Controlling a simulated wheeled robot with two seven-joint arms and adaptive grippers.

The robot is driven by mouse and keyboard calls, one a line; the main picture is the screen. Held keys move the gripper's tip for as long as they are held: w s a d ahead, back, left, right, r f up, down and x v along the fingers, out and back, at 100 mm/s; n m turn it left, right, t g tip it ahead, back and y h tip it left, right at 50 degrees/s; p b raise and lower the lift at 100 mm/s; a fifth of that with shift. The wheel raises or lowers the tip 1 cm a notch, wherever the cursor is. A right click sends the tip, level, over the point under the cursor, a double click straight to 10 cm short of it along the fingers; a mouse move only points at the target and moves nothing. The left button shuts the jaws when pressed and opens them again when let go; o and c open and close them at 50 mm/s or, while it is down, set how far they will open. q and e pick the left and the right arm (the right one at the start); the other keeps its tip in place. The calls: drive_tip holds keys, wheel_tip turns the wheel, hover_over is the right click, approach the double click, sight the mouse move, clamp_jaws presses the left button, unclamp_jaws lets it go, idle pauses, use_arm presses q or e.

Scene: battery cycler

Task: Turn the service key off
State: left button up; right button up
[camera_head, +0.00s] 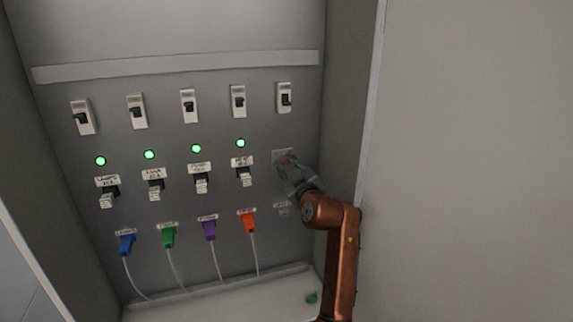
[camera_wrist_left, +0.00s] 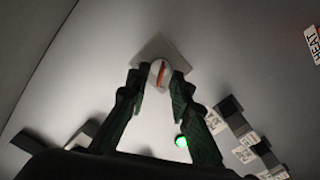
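The service key (camera_wrist_left: 160,72) is a small round white knob with an orange-red mark, on a pale square plate (camera_wrist_left: 152,48) in the left wrist view. In the head view its plate (camera_head: 278,154) sits at the right end of the label row, and the key is largely hidden by my gripper. My left gripper (camera_head: 287,163) reaches it from the lower right. In the left wrist view my dark green fingers (camera_wrist_left: 159,76) stand on either side of the knob, apart from each other; firm contact is not clear. My right gripper is not in view.
Several black-toggle switches (camera_head: 189,105) line the panel's upper row. Green lamps (camera_head: 196,148), labelled switches (camera_head: 201,182) and coloured plugs (camera_head: 209,229) with cables are left of my arm. The cabinet's right wall (camera_head: 350,100) is close to my arm. A small green object (camera_head: 312,298) lies on the bottom ledge.

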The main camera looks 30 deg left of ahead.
use_arm(q)
drive_tip(key=v, duration=1.1)
drive_tip(key=shift+s+d, duration=0.25)
